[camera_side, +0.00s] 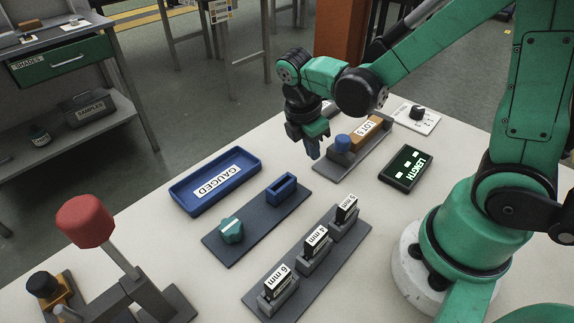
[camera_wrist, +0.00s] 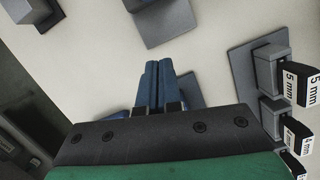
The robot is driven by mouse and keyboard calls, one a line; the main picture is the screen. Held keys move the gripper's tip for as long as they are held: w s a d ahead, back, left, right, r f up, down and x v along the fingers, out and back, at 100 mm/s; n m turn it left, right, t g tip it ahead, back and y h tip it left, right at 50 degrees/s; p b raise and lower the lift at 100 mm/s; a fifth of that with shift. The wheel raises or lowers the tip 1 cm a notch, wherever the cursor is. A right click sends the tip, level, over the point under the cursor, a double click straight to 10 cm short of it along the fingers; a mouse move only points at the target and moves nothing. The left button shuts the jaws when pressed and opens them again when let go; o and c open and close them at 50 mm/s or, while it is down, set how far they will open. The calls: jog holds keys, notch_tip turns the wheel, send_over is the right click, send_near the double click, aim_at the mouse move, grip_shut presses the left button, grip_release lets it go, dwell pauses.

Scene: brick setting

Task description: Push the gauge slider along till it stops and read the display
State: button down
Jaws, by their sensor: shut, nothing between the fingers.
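The gauge is a grey bed (camera_side: 333,173) on the table. On it are an upright blue knob (camera_side: 343,141), which looks like the slider's, and an orange block (camera_side: 372,134) with a white label. The display (camera_side: 409,168) is a dark box marked LENGTH, right of the gauge; it shows a few light marks, too small to read surely. My gripper (camera_side: 314,154) is shut and empty, pointing down just left of the blue knob, by the bed's near left end. Whether it touches anything I cannot tell. The wrist view shows its blue fingers (camera_wrist: 157,75) together.
A blue GAUGED tray (camera_side: 178,193) lies at left. A dark plate (camera_side: 226,247) holds a teal knob (camera_side: 231,230) and a blue slotted block (camera_side: 281,187). In front, a rack (camera_side: 257,300) holds blocks marked in mm. A red-knobbed lever (camera_side: 86,220) stands front left.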

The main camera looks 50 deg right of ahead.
jog(key=d, duration=0.2)
jog(key=s+d, duration=0.1)
jog(key=d, duration=0.1)
jog(key=d, duration=0.5)
dwell(0.3)
jog(key=shift+y, duration=0.3)
jog(key=a, duration=0.2)
jog(key=w+a, duration=0.1)
jog(key=a, duration=0.2)
jog(key=shift+w+f, duration=0.1)
jog(key=shift+w, duration=0.05)
jog(key=a+v, duration=0.1)
jog(key=v, duration=0.9)
